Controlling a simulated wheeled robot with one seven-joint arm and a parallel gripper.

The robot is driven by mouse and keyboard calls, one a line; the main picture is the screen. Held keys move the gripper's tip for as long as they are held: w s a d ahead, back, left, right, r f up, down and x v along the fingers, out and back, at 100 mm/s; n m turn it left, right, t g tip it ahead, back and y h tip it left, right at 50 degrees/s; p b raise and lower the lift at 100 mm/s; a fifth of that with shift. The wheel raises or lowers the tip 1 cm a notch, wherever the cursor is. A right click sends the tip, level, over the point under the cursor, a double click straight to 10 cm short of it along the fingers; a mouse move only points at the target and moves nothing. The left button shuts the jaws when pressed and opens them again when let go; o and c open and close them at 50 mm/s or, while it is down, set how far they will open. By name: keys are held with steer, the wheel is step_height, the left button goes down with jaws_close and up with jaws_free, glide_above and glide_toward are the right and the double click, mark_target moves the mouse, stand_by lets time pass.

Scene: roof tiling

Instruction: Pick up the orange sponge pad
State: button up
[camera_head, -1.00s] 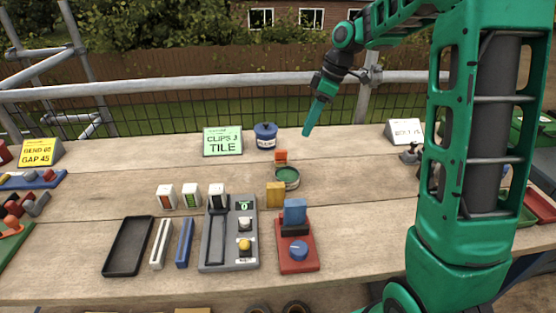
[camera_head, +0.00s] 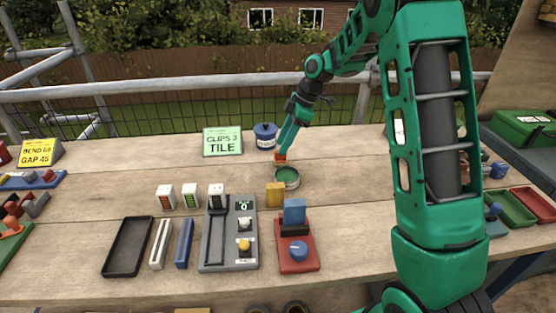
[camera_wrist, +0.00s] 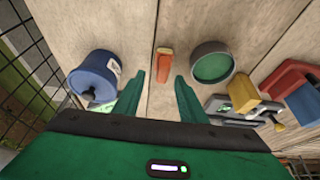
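The orange sponge pad (camera_head: 281,157) stands on the wooden bench just behind a round tin with green contents (camera_head: 286,177). In the wrist view the orange pad (camera_wrist: 164,62) lies ahead of my gripper, between the lines of its two fingers. My gripper (camera_head: 284,150) is above and around the pad's top in the head view, where its fingers partly hide it. In the wrist view my gripper (camera_wrist: 161,85) is open with a clear gap between its green fingers. Nothing is held between them, and the pad is apart from the fingertips.
A blue tin (camera_head: 265,136) stands close left of the pad, and the green-filled tin is close on the other side. A yellow block (camera_head: 275,195) and a red device with a blue block (camera_head: 297,253) are nearer. A green sign (camera_head: 222,141) stands further left. Bare bench lies between.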

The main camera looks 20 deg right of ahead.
steer(key=shift+x, duration=1.85)
steer(key=shift+s+d, duration=0.1)
steer(key=shift+s, duration=0.05)
steer(key=c, duration=0.9)
steer(key=shift+r, duration=0.4)
step_height(320, 180, up, 3)
steer(key=shift+r, duration=0.2)
steer(key=s+a+r, duration=0.4)
steer(key=s+a, duration=0.1)
steer(key=s+a+r, duration=0.2)
steer(key=s+a, duration=0.1)
steer(key=shift+s+a+r, duration=0.1)
steer(key=shift+a+r, duration=0.05)
steer(key=shift+r, duration=0.25)
